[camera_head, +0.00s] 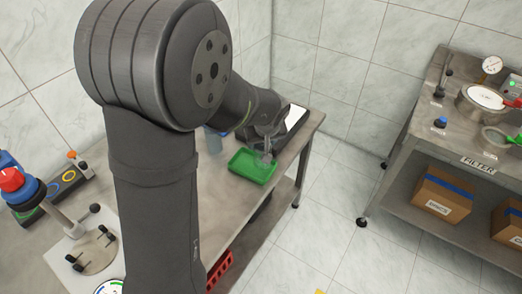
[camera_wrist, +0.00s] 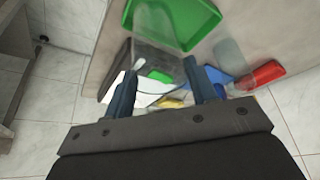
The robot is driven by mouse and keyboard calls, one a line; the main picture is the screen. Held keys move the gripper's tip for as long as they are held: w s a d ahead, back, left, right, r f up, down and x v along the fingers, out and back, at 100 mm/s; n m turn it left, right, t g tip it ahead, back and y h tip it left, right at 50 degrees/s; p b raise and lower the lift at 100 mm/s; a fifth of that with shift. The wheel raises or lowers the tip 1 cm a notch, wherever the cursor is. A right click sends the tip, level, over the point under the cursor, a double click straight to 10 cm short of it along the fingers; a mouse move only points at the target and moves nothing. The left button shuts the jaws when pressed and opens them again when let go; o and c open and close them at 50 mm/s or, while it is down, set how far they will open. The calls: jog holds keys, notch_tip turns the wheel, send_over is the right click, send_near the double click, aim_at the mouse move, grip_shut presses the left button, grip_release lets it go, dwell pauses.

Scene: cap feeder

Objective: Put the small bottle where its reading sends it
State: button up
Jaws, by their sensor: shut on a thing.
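My gripper (camera_wrist: 160,72) is shut on a clear, see-through small bottle (camera_wrist: 158,57); its outline is faint between the fingers in the wrist view. In the head view my gripper (camera_head: 264,140) is over the green tray (camera_head: 238,166) near the table's far end, partly hidden by my own arm. The green tray (camera_wrist: 207,38) is at the top of the wrist view. Whether the bottle touches the tray I cannot tell. No reading is legible.
A dark device with a white panel (camera_head: 295,116) stands behind the tray. A bluish clear container (camera_head: 214,141) stands left of it. Red (camera_wrist: 262,74) and blue items lie to the right in the wrist view. A bench labelled FILTER (camera_head: 477,162) stands across clear floor.

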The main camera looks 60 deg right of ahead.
aim_at(261, 151)
jog(key=shift+w+f, duration=0.3)
jog(key=shift+f, duration=1.85)
jog(key=shift+f, duration=0.1)
jog(key=o, duration=1.3)
jog(key=shift+c, duration=0.2)
jog(key=v, duration=1.2)
